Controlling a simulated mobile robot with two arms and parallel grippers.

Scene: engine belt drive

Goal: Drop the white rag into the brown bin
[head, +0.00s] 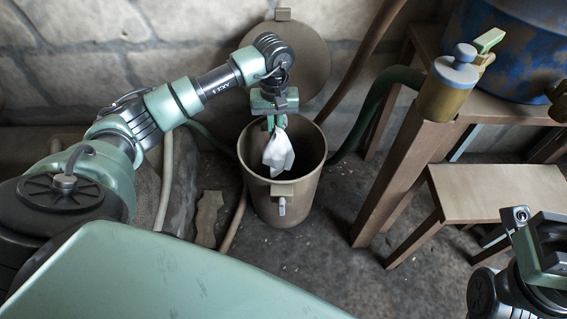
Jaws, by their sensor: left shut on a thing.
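The white rag (279,155) hangs from my left gripper (277,121), which is shut on its top end. The rag hangs over the open mouth of the brown bin (284,203), and its lower part shows against the bin's dark inside. I cannot tell how far it reaches below the rim. The bin stands upright on the floor, with its round lid (300,60) tilted up behind it. My right arm shows at the lower right edge, but its fingertips are not clearly visible.
A wooden table (408,165) stands to the right, with a yellowish can (447,92) and a blue drum (515,40) on it. A low wooden stool (500,190) is beside it. Hoses run near the bin. A stone wall is behind. The floor right of the bin is clear.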

